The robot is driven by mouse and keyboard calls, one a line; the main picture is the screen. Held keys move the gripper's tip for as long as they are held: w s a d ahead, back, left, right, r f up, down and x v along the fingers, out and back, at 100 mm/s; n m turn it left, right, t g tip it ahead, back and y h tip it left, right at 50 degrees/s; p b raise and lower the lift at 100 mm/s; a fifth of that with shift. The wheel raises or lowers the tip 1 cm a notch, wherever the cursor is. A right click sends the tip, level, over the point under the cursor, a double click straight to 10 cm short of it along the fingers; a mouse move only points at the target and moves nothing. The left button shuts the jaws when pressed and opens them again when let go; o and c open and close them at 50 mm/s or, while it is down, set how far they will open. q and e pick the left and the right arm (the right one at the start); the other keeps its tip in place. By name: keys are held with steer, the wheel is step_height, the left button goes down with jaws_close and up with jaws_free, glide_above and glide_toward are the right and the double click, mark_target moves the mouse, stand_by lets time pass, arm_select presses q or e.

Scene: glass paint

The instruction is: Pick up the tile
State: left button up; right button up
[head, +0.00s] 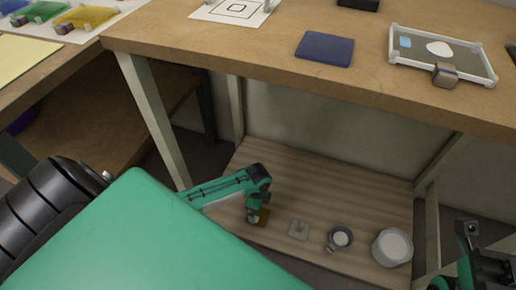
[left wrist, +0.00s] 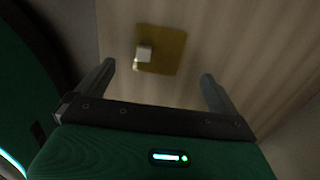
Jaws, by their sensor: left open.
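An amber tile (head: 264,216) with a small light block-shaped knob lies on the lower wooden shelf. In the left wrist view the amber tile (left wrist: 173,54) lies flat ahead of the fingertips, with its knob (left wrist: 144,53) left of its middle. My left gripper (head: 256,204) is open above it, one finger to each side, and partly hides it in the head view.
On the shelf (head: 330,185), a small cup (head: 341,238) and a larger white round container (head: 392,248) stand to the right. The wooden table (head: 220,42) is above, with a blue pad (head: 325,49) and a framed tray (head: 490,77). A table leg (head: 158,125) stands beside my left arm.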

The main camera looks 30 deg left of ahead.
mark_target(258, 216)
arm_select(q)
steer(key=shift+s+d+f+b, duration=0.1)
steer(key=shift+f+b, duration=0.85)
steer(key=shift+f, duration=0.65)
steer(key=shift+s+d+f+b, duration=0.1)
steer(key=shift+f+b, duration=0.85)
steer(key=shift+f, duration=0.6)
steer(key=c, duration=1.1)
steer(key=shift+r, duration=0.15)
steer(key=shift+c, duration=0.2)
